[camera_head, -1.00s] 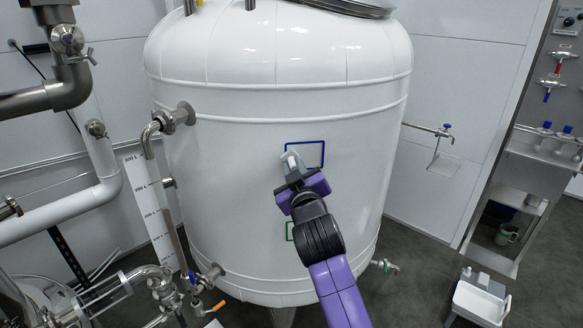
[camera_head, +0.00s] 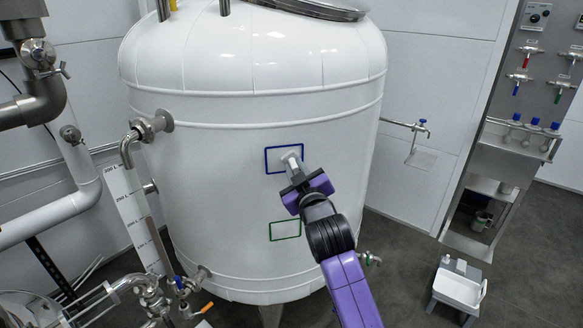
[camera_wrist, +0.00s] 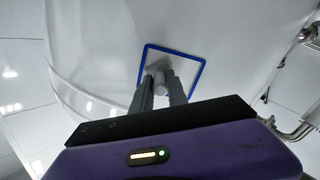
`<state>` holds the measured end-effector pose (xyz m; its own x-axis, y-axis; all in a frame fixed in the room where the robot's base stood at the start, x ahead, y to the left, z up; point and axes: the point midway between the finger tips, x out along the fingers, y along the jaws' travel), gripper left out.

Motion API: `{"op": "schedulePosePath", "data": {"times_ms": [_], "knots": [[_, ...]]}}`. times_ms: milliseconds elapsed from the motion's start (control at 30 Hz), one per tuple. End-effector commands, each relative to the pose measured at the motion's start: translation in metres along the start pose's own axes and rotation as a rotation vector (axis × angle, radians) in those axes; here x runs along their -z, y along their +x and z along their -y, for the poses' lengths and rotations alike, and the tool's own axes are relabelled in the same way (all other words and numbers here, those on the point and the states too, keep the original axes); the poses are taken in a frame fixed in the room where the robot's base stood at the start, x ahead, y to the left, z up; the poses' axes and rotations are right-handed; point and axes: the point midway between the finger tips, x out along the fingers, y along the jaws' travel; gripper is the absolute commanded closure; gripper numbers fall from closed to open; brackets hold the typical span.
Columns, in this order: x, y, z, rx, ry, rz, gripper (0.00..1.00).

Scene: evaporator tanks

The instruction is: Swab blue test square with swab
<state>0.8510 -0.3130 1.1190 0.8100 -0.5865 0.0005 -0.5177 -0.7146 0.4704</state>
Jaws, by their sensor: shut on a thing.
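The blue test square (camera_head: 274,160) is a blue outline on the front of the white tank (camera_head: 210,200). It also shows in the wrist view (camera_wrist: 187,72), just beyond the fingers. My gripper (camera_head: 294,169) is shut on the white swab (camera_head: 291,155) and points at the tank wall. The swab's head lies over the right part of the square in the head view. In the wrist view the swab (camera_wrist: 160,70) sits between the fingertips (camera_wrist: 162,86), within the outline. It appears to be at the wall, but contact is hard to tell.
A green outlined square (camera_head: 285,231) is lower on the tank. Pipes and valves (camera_head: 145,290) crowd the left. A small tap (camera_head: 421,127) stands out right of the tank.

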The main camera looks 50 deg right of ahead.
Motion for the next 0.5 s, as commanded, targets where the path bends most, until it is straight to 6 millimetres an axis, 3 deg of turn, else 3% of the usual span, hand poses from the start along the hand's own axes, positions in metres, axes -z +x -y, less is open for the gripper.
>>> {"op": "schedulePosePath", "data": {"times_ms": [300,500], "knots": [[-0.011,0.001,-0.023,-0.003,0.000,0.004,1.00],[-0.012,0.003,-0.024,-0.002,0.000,0.001,1.00]]}}
